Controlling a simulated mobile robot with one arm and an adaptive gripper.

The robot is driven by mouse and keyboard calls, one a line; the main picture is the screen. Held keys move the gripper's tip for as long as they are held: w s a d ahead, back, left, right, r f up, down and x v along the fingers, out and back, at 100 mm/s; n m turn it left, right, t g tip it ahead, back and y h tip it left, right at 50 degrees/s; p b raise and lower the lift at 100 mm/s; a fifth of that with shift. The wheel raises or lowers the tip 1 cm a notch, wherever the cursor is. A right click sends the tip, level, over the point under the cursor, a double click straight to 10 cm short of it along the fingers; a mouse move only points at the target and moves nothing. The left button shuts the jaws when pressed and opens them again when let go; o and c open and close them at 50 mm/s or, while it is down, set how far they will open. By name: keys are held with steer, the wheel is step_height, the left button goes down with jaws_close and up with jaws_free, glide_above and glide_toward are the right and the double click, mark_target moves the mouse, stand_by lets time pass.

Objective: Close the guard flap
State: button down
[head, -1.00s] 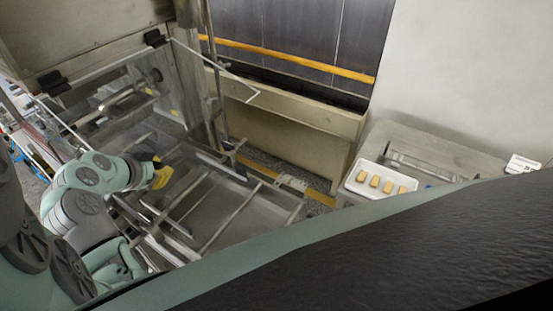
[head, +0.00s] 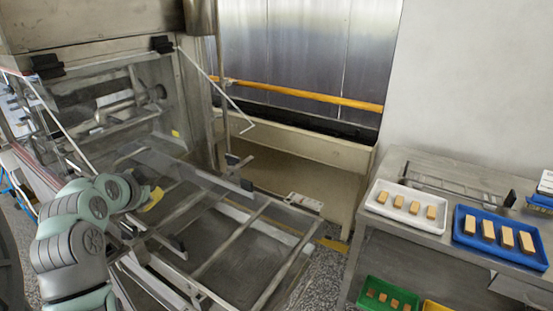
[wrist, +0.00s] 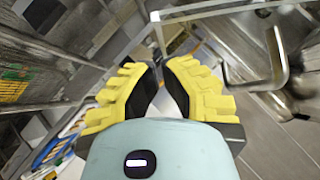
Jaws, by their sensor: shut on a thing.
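The guard flap is a clear panel with pale edges (head: 212,82), hung from two black hinges (head: 47,65) on the machine's housing at upper left. It stands open, slanting outward and down from the opening. My gripper (head: 150,197), with yellow fingers, is at the flap's lower left part, above the metal frame. In the wrist view my gripper (wrist: 160,68) has its fingertips close together, with a thin pale edge of the flap (wrist: 158,35) running down between them. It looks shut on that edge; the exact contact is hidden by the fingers.
The open metal frame (head: 228,243) lies below the flap. A steel post (head: 203,90) stands right of the opening. At right a metal table (head: 400,235) holds a white tray (head: 372,198) and a blue tray (head: 459,235) with tan blocks. A green tray (head: 365,302) is lower.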

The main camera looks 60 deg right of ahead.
steer(key=shift+m+t, duration=0.4)
steer(key=shift+t, duration=0.2)
steer(key=w+f+b, duration=0.2)
steer(key=b, duration=0.1)
steer(key=w+f+b, duration=0.2)
steer(key=f+b, duration=0.1)
steer(key=b, duration=0.1)
steer(key=w+f+b, duration=0.2)
steer(key=b, duration=0.2)
steer(key=shift+a+f, duration=0.15)
steer(key=shift+f, duration=0.15)
steer(key=shift+w+f+b, duration=0.7)
steer(key=shift+w+b, duration=0.35)
steer(key=shift+b, duration=0.45)
